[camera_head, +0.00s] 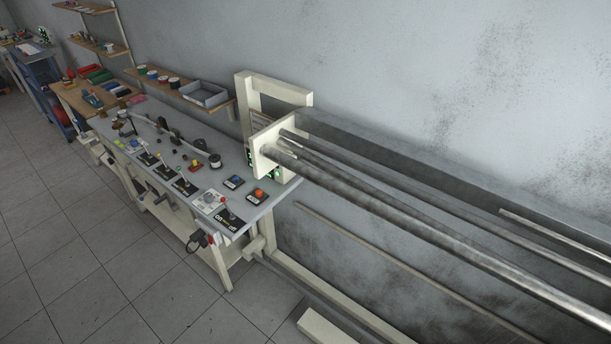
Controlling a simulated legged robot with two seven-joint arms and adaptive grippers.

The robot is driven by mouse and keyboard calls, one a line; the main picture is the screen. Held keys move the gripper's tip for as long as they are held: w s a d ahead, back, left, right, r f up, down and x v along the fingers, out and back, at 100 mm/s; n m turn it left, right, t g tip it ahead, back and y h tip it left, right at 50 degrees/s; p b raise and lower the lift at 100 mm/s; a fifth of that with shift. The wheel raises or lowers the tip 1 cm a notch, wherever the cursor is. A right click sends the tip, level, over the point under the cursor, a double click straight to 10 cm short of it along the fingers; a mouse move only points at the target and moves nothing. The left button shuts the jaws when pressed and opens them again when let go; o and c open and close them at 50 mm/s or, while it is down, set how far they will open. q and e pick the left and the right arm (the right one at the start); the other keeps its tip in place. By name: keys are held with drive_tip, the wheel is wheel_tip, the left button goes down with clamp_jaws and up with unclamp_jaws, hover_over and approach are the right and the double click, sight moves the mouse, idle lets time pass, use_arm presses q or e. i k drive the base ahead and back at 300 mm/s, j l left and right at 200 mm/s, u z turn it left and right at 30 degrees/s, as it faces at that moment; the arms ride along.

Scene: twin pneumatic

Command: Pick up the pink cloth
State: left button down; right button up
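A small pink patch (137,99) lies at the far back end of the grey control table (262,211). It may be the pink cloth, but it is too small to tell its shape or folds. Neither of my grippers shows in the head view.
The control table carries levers, buttons and an orange knob (259,193). A wooden bench (68,98) and a shelf with a grey bin (205,94) stand beyond. Long metal bars (420,235) run along the wall at right. Tiled floor (75,255) at left is clear.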

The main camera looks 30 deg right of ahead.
sight(140, 97)
drive_tip(key=i+j+u, duration=0.25)
drive_tip(key=i, duration=0.2)
drive_tip(key=i+u, duration=0.45)
drive_tip(key=i, duration=1.65)
drive_tip(key=i+j+z, duration=0.1)
drive_tip(key=i+z, duration=0.25)
drive_tip(key=i, duration=0.15)
drive_tip(key=i+j+z, duration=0.2)
drive_tip(key=i+z, duration=0.15)
drive_tip(key=i, duration=0.2)
drive_tip(key=i+j+z, duration=0.4)
drive_tip(key=i, duration=0.05)
